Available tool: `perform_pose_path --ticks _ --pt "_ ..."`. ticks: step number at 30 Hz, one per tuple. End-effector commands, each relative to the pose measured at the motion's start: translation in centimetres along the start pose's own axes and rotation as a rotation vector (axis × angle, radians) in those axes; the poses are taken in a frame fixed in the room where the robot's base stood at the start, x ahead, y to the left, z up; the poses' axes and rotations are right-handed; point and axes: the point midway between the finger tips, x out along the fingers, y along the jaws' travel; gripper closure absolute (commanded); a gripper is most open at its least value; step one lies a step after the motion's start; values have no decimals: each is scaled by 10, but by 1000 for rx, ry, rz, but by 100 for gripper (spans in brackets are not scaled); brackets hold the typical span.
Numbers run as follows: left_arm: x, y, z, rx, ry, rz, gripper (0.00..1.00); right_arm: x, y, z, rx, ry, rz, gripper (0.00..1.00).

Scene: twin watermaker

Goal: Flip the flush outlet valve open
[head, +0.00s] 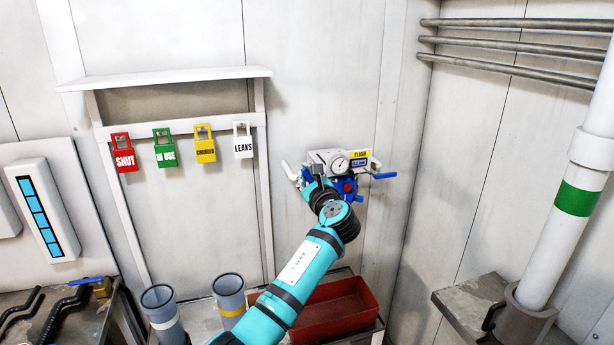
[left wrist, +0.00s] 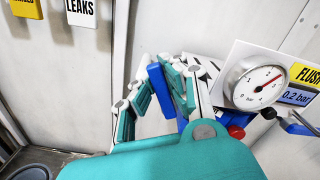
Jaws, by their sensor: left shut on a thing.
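The flush unit is on the back wall, with a round gauge (head: 340,164), a yellow FLUSH label (head: 360,154) and a small display that reads 0.2 bar in the left wrist view (left wrist: 295,97). A blue lever (head: 384,176) sticks out to its right. My left gripper (head: 308,183) is at the unit's left side. In the left wrist view its fingers (left wrist: 160,95) are shut on a blue lever (left wrist: 159,88), which stands upright and slightly tilted between them. My arm hides part of the unit from the head. My right gripper is not in view.
Red (head: 124,152), green (head: 165,147), yellow (head: 205,144) and white (head: 243,140) tags hang on a rail under a shelf. A red tray (head: 335,309) and two grey cylinders (head: 230,296) are below. A white pipe (head: 575,200) stands at right.

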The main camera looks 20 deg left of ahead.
Motion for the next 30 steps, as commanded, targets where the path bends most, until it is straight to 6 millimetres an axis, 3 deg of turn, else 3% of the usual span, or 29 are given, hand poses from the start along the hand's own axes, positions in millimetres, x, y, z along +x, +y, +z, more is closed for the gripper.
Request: perform_pose_path --ticks 11,30 --pt "0 5 -3 -100 1 1 100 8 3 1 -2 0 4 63" --pt "-1 27 -14 -668 2 3 100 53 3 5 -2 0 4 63"
